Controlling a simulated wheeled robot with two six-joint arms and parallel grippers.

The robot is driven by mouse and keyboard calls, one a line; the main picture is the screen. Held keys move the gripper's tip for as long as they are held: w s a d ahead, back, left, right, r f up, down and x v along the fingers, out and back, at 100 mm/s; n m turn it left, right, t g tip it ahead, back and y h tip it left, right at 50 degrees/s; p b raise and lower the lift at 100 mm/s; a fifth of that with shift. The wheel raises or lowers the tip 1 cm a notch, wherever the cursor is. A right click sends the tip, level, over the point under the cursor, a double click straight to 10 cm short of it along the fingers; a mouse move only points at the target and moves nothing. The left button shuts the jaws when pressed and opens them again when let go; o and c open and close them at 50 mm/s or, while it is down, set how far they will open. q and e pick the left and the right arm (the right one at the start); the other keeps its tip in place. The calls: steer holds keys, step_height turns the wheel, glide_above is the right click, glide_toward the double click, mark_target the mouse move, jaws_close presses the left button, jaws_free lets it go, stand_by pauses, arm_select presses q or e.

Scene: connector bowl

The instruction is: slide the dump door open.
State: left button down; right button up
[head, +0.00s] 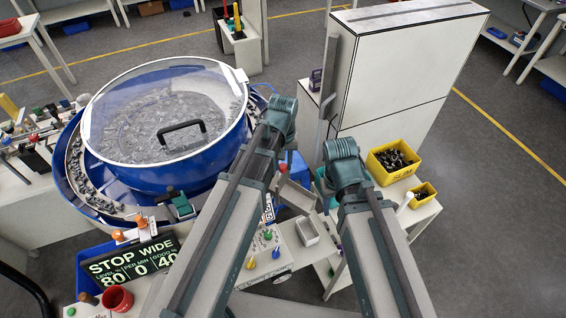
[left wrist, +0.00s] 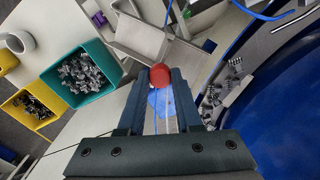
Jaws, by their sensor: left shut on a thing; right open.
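In the left wrist view my left gripper (left wrist: 160,72) is shut on a round red knob (left wrist: 160,77), which sits between its fingertips beside the blue bowl (left wrist: 285,95). I take this knob as the dump door's handle; the door panel is mostly hidden, and I cannot tell how far open it is. A grey chute (left wrist: 140,38) lies just beyond the knob. In the head view my left arm (head: 232,200) hides the left gripper and most of the knob area. My right arm (head: 375,245) ends right of the chute (head: 295,195), and its fingers do not show.
The bowl (head: 165,178) has a clear lid with a black handle (head: 181,130). A teal bin (left wrist: 55,55) of metal parts and a yellow bin (left wrist: 12,108) stand left in the wrist view. A white cabinet (head: 400,75) stands behind my arms. A control box (head: 262,258) lies between them.

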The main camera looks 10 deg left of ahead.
arm_select(q)
steer(key=c, duration=0.6)
jaws_free()
step_height(320, 180, up, 14)
steer(key=p, duration=1.3)
steer(key=shift+f+p, duration=0.1)
steer(key=shift+p, duration=0.3)
steer(key=s+d+f+m+b, duration=0.1)
steer(key=s+f+m+b, duration=0.1)
steer(key=s+f+b, duration=0.2)
steer(key=s+d+f+m+b, duration=0.2)
steer(key=s+f+b, duration=0.2)
steer(key=f+b, duration=0.6)
steer(key=s+d+f+m+y+b, duration=0.1)
steer(key=s+d+f+m+b, duration=0.1)
steer(key=s+f+b, duration=0.2)
steer(key=shift+s+f+b, duration=0.15)
steer(key=shift+f+b, duration=0.65)
steer(key=shift+b, duration=0.05)
steer(key=shift+s+f+b, duration=0.1)
steer(key=shift+f+b, duration=0.7)
